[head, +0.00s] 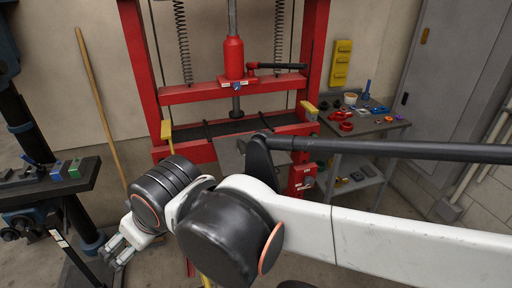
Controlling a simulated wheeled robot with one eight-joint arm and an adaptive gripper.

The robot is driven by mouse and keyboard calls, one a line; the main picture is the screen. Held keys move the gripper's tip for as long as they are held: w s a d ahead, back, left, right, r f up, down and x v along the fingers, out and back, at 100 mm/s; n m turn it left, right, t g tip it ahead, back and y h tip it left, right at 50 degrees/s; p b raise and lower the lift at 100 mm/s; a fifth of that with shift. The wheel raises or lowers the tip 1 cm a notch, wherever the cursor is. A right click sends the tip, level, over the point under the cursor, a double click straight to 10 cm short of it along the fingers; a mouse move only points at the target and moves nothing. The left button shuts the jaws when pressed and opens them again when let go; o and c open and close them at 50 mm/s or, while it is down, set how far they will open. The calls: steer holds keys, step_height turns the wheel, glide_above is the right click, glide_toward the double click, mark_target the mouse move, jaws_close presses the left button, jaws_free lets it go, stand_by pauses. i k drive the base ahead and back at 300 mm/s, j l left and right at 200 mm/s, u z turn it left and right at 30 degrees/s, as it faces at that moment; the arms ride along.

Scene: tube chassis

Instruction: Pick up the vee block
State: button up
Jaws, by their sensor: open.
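I cannot tell for sure which thing is the vee block. My white and black arm crosses the lower middle and right of the view and hides part of the floor.
The dark table (40,188) has a raised edge near my gripper. A red shop press (233,90) stands in the middle behind my arm. A wooden pole (100,105) leans on the wall. A cart (385,130) with red and blue parts stands at the right, beside a grey cabinet (435,85).

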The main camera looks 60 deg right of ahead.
mark_target(241, 145)
steer(key=j+z, duration=0.15)
steer(key=z, duration=0.25)
steer(key=j+z, duration=0.2)
steer(key=z, duration=0.25)
steer(key=j+z, duration=0.2)
steer(key=z, duration=0.2)
